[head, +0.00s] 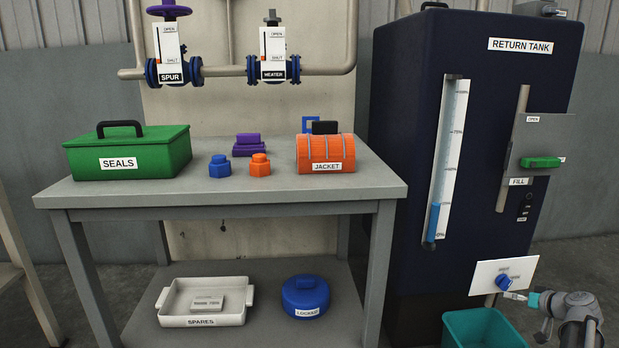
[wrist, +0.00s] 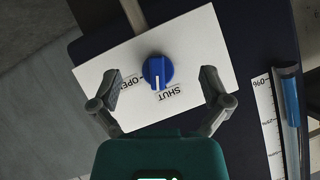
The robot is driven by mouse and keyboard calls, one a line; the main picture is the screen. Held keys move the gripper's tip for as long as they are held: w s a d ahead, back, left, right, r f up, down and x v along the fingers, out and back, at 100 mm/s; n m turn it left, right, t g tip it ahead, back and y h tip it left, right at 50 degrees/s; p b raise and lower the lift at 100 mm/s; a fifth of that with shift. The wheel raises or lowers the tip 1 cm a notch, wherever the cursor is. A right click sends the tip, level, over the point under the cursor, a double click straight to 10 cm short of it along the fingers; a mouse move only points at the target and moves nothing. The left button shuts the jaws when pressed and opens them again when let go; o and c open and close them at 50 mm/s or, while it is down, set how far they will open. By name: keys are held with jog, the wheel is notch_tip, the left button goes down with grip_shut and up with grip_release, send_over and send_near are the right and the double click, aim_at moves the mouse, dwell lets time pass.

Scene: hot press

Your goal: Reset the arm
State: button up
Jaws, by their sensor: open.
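My gripper (head: 516,296) is at the lower right in the head view, in front of the white plate (head: 485,270) low on the return tank. In the wrist view its two fingers (wrist: 161,80) are spread wide, with nothing between them touching. The blue knob (head: 503,283) on the plate also shows in the wrist view (wrist: 157,69), between and beyond the fingertips. The gap to the knob is hard to judge.
The dark return tank (head: 405,110) stands close ahead, with a green fill lever (head: 541,162). A teal bin (head: 480,328) sits below the plate. The grey workbench (head: 225,199) to the left holds a green seals box (head: 128,160) and an orange jacket (head: 325,148).

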jog(key=s+a+r+g+p, duration=0.1)
jog(key=a+g+p, duration=0.15)
jog(key=a, duration=0.55)
jog(key=a+r+n+g+p, duration=0.15)
jog(key=a+p, duration=0.25)
jog(key=a, duration=0.5)
jog(key=s+a+r+g+p, duration=0.1)
jog(key=a+g+p, duration=0.15)
jog(key=a, duration=0.55)
jog(key=s+a+r+g+h+p, duration=0.2)
jog(key=s+a+r+p, duration=0.2)
jog(key=s+a+p, duration=0.4)
jog(key=s+a+r+g+h+p, duration=0.25)
jog(key=s+a+r+p, duration=0.2)
jog(key=a, duration=0.55)
notch_tip(320, 180, up, 37)
jog(key=p, duration=3.6)
jog(key=shift+y+p, duration=0.35)
jog(key=shift+y, duration=0.1)
jog(key=shift+s+a+f, duration=0.1)
jog(key=shift+s, duration=0.05)
